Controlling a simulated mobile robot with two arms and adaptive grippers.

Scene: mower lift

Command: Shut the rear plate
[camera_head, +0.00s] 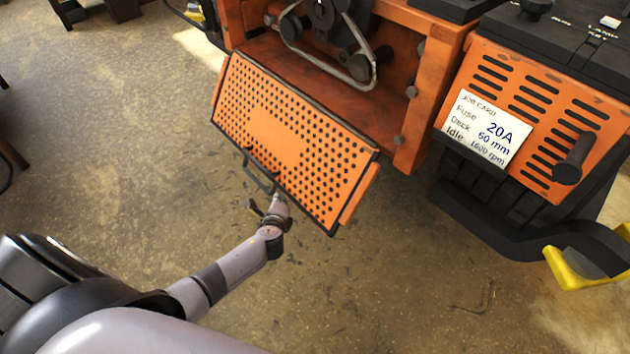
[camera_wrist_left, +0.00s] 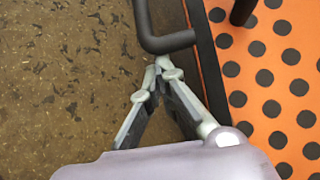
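The rear plate (camera_head: 285,135) is an orange panel with black holes and a dark edge. In the head view it hangs open, tilted outward below the orange opening of the mower (camera_head: 330,85). A black bar handle (camera_head: 257,172) sits on its lower edge; it also shows in the left wrist view (camera_wrist_left: 165,42). My left gripper (camera_head: 276,198) is at the plate's lower edge, beside the handle. In the left wrist view its fingertips (camera_wrist_left: 163,72) come together just short of the handle, with nothing visible between them. Whether they touch the handle or plate is unclear. My right gripper is out of view.
An orange slotted panel (camera_head: 540,110) with a job card (camera_head: 486,130) and a dark knob stands at the right. A yellow-and-black part (camera_head: 585,268) juts out below it.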

